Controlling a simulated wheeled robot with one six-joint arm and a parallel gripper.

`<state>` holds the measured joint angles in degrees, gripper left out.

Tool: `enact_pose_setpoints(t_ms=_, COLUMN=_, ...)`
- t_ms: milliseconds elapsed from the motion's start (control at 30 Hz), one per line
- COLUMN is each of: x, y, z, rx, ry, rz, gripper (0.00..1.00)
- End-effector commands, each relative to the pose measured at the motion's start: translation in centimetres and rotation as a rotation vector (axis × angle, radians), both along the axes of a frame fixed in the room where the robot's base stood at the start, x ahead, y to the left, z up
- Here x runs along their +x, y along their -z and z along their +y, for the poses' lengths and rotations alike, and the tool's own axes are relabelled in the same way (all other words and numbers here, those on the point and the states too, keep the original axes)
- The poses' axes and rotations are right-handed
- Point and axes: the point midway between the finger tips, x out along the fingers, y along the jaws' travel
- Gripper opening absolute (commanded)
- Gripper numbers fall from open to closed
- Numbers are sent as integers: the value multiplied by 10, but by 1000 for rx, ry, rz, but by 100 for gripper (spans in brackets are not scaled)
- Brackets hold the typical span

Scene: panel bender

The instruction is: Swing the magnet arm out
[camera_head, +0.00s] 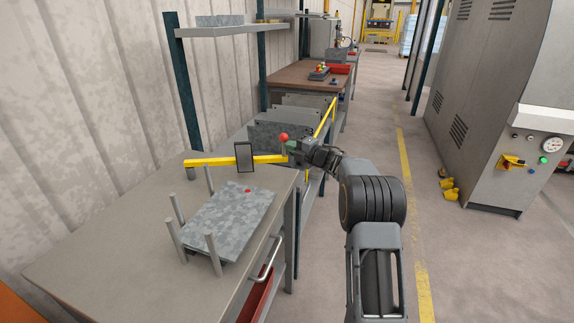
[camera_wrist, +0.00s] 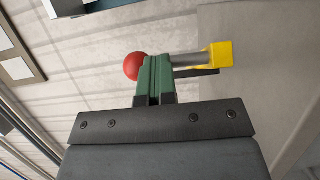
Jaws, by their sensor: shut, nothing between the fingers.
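The yellow magnet arm (camera_head: 215,161) stretches across above the far part of the workbench, with a dark block (camera_head: 243,157) on it. A red ball knob (camera_head: 284,137) tops a grey post at its right end. My gripper (camera_head: 292,147) is at that end, its green fingers shut and empty. In the wrist view the fingers (camera_wrist: 154,75) cover part of the handle; the red knob (camera_wrist: 134,66) shows on one side, the grey post (camera_wrist: 190,59) and yellow arm end (camera_wrist: 219,54) on the other. I cannot tell whether the fingers touch the post.
A stack of grey sheets (camera_head: 230,218) lies on the workbench (camera_head: 110,248) among upright pegs. A drawer handle (camera_head: 265,262) sticks out on the bench's right side. Upright panels (camera_head: 275,140) stand behind.

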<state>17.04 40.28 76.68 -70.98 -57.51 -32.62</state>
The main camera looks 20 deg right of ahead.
Motion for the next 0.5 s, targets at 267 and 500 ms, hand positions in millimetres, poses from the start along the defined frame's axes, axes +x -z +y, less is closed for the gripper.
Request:
enact_pose_setpoints(t_ms=267, x=-34, y=1, z=-2, rx=-1, ry=-7, rz=-4, gripper=0)
enact_pose_setpoints(t_ms=500, x=-68, y=-1, z=-48, rx=-1, ry=5, rz=-2, gripper=0)
